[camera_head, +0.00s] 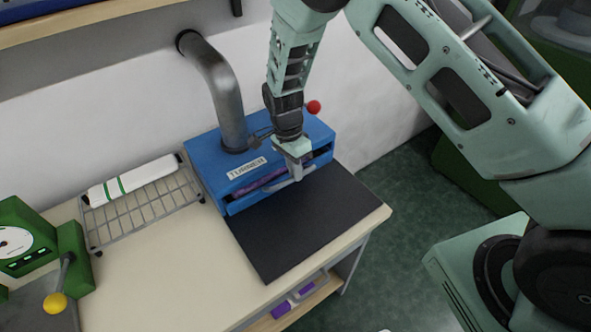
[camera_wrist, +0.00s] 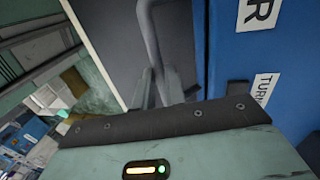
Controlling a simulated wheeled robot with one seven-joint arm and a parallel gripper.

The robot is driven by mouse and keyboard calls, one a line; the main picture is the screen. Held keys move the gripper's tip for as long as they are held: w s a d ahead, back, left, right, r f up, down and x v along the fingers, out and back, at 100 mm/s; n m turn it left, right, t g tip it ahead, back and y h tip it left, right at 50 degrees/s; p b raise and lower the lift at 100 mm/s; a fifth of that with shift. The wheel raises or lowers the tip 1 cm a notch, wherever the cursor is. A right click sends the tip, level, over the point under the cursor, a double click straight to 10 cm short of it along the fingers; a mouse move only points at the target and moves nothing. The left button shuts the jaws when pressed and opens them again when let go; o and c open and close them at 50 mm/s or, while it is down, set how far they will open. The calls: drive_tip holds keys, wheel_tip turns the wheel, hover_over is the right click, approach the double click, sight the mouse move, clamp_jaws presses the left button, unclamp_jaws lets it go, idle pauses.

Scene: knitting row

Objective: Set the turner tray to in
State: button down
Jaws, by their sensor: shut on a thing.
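The turner is a blue box (camera_head: 225,165) with a white label, standing at the back of the bench against the wall. Its front has a dark slot, and the turner tray (camera_head: 262,181) shows in it with something purple. A grey bar handle (camera_head: 278,187) stands out at the tray's front. My gripper (camera_head: 297,176) is shut on this handle, pointing down at the box's front. In the wrist view the handle (camera_wrist: 150,35) runs up from between my fingers (camera_wrist: 163,92), beside the blue box (camera_wrist: 226,50). How far the tray stands out is hard to tell.
A flat black mat (camera_head: 305,225) lies before the turner. A grey pipe (camera_head: 220,85) rises from its top, and a red knob (camera_head: 313,107) is beside my wrist. A wire rack (camera_head: 140,213) with a white roll and a green machine (camera_head: 25,235) stand left. The bench front is clear.

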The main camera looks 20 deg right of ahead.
drive_tip(key=shift+w+a+r, duration=0.1)
drive_tip(key=shift+w, duration=0.2)
drive_tip(key=c, duration=1.5)
unclamp_jaws()
drive_tip(key=shift+o, duration=0.2)
drive_tip(key=b+v, duration=0.4)
drive_tip(key=v, duration=1.3)
drive_tip(key=shift+r+b, duration=0.2)
drive_tip(key=shift+b, duration=0.1)
drive_tip(key=s+n+t+y+b, duration=0.1)
drive_tip(key=s+n+t+b, duration=0.1)
drive_tip(key=s+n, duration=2)
drive_tip(key=s, duration=0.9)
drive_tip(key=shift+s+a+b, duration=0.2)
drive_tip(key=shift+a+b, duration=0.1)
